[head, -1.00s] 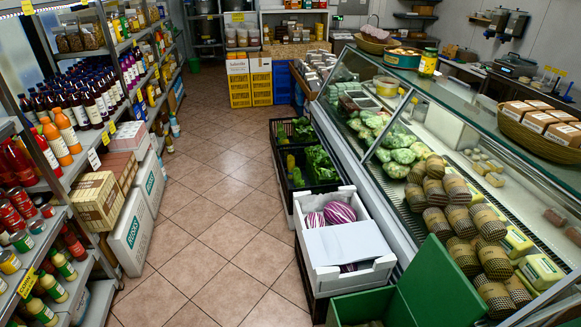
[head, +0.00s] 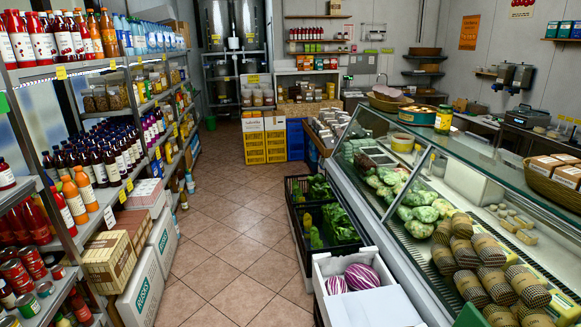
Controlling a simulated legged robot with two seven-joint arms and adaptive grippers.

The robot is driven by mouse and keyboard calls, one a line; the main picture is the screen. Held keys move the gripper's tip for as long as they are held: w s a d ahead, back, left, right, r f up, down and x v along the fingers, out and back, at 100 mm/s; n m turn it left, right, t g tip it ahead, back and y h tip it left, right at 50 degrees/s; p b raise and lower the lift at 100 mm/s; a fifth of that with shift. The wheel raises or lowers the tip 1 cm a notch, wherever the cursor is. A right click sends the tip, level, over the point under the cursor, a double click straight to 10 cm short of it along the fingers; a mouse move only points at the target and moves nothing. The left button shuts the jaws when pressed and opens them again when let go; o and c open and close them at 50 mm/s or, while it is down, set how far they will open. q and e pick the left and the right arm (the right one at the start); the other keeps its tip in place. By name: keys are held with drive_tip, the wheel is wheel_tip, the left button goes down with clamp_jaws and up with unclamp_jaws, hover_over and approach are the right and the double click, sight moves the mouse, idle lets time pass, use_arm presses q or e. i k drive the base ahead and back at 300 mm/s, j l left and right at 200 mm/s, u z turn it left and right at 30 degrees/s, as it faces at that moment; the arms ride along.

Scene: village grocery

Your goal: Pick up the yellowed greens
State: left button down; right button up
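Leafy greens show in black crates along the foot of the glass counter in the head view. The far crate holds green leaves (head: 318,187). The nearer crate holds a leafy bunch (head: 338,222) on its right and darker green produce (head: 315,236) on its left. All of these look green from here; I cannot tell any yellowed leaves among them. Paler green heads (head: 396,190) lie inside the glass counter. Neither of my grippers is in view.
A white box (head: 392,309) with purple-striped produce stands in front of the crates. The glass counter (head: 350,215) runs along the right. Stocked shelves (head: 88,72) and cartons (head: 140,300) line the left. The tiled aisle floor (head: 215,235) between them is clear.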

sight(307, 217)
drive_tip(key=i+j+u, duration=0.1)
drive_tip(key=i+j, duration=0.45)
drive_tip(key=i+j+u, duration=0.1)
drive_tip(key=i+j, duration=0.35)
drive_tip(key=i, duration=0.15)
drive_tip(key=i+j+u, duration=0.15)
drive_tip(key=i+j, duration=0.3)
drive_tip(key=i, duration=0.1)
